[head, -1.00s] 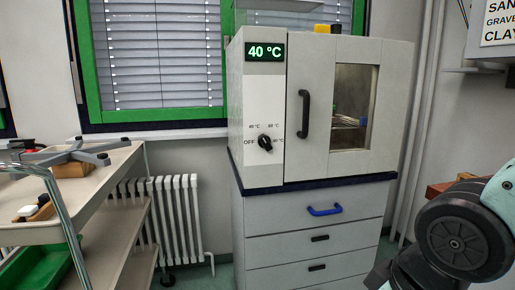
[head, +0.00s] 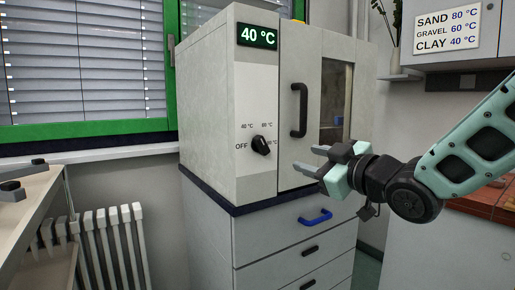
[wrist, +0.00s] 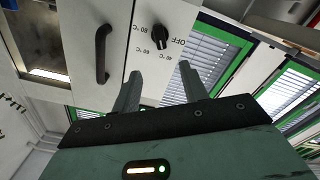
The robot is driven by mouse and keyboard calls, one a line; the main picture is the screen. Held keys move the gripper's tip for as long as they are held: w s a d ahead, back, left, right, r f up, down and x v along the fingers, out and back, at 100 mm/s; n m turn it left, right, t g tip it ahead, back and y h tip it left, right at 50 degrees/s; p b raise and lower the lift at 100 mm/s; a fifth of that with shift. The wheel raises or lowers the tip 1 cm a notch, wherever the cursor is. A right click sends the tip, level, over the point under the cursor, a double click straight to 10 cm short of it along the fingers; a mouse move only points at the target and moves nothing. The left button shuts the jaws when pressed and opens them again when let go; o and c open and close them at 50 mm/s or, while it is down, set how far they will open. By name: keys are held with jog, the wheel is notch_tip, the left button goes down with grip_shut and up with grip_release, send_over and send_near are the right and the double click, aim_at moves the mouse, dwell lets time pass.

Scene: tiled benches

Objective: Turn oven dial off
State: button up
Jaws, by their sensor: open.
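The oven (head: 215,110) is a pale grey box on a drawer cabinet. Its black dial (head: 261,145) sits low on the left front panel, with OFF, 40, 60 and 80 °C marks around it. The green display (head: 258,36) reads 40 °C. My gripper (head: 304,159) is open and empty, to the right of the dial and in front of the oven door, apart from the dial. In the wrist view the dial (wrist: 160,38) shows beyond the open fingers of my gripper (wrist: 160,85), upside down with its labels.
The oven door has a black handle (head: 298,110) close to my gripper. A blue drawer handle (head: 315,217) sticks out below. A shelf cart (head: 35,205) and a radiator (head: 110,245) stand at left. A sign (head: 447,28) lists sand, gravel and clay temperatures.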

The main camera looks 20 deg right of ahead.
jog(key=w+p, duration=0.1)
jog(key=p, duration=0.8)
send_near(265, 146)
jog(key=x, duration=0.9)
jog(key=shift+w+a, duration=0.1)
jog(key=shift+w, duration=0.05)
grip_shut()
